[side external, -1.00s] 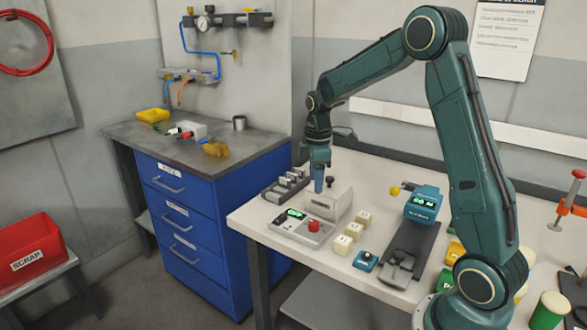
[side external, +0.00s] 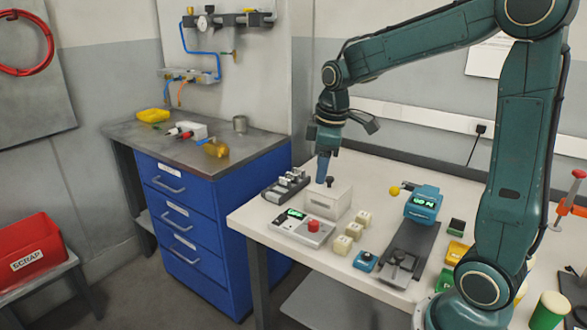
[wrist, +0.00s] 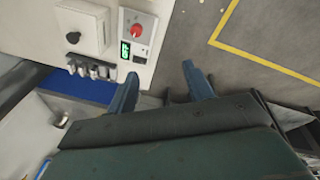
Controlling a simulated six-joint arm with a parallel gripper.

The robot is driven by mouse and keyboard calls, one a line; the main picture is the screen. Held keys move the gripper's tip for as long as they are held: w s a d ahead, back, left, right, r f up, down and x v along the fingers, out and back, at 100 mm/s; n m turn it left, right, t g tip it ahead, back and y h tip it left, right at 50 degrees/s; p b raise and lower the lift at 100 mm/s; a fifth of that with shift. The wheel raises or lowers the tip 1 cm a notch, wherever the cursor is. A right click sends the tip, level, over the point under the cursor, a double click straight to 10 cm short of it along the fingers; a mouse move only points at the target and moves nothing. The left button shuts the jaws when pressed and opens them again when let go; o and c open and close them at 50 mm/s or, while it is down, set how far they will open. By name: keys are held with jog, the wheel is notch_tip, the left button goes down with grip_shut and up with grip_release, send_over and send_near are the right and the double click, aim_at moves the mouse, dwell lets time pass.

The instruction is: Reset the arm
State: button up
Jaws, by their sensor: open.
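My gripper (side external: 322,168) hangs fingers-down above the far left part of the white bench (side external: 260,222), over the area of the cream box (side external: 328,201) with a black knob. In the wrist view, the two blue fingers of my gripper (wrist: 160,80) stand apart with nothing between them. The cream box (wrist: 82,28) and the grey control box (wrist: 137,38) with a red button and green display lie beyond the fingers there. In the side view, the control box (side external: 301,229) sits at the bench's front left, clear of my gripper.
Several cream cubes (side external: 342,245), a blue button box (side external: 365,261), a teal device (side external: 424,204) with a green display and a dark rail (side external: 410,252) stand on the bench. A rack of small parts (side external: 286,185) is at its left end. A blue drawer cabinet (side external: 210,215) stands left.

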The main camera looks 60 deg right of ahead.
jog(key=s+a+r+m+t, duration=0.2)
jog(key=s+a, duration=0.3)
jog(key=s, duration=0.4)
jog(key=s+a+r+m+t, duration=0.1)
jog(key=s+a+m, duration=0.2)
jog(key=s, duration=0.6)
jog(key=shift+a+r+m+t+y, duration=0.3)
jog(key=shift+a+r+m+t, duration=0.1)
jog(key=shift+a, duration=0.7)
